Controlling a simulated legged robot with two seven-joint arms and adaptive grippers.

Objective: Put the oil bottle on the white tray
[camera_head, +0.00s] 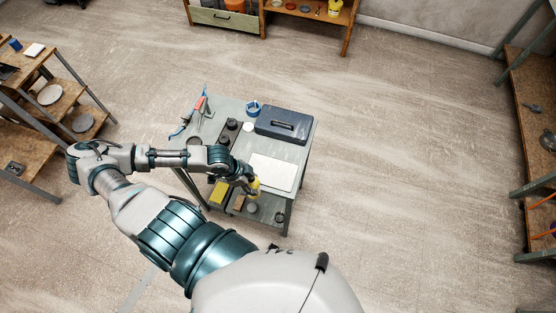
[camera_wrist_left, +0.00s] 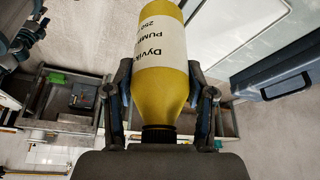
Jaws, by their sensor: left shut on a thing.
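The oil bottle (camera_wrist_left: 162,75) is yellow with a white label and a black cap. It fills the middle of the left wrist view, between the two fingers of my left gripper (camera_wrist_left: 162,105), which is shut on it. In the head view the bottle (camera_head: 255,185) shows as a small yellow patch at my left gripper (camera_head: 250,184). It is beside the left edge of the white tray (camera_head: 274,172), which lies flat on the small table's top. The tray also shows in the left wrist view (camera_wrist_left: 235,35). My right gripper is not in view.
A dark blue toolbox (camera_head: 284,125) stands behind the tray on the table (camera_head: 232,107). A blue cup (camera_head: 253,107), black round items (camera_head: 229,130) and red-blue pliers (camera_head: 199,106) are also on top. A lower shelf holds a yellow box (camera_head: 219,193). Open floor surrounds the table.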

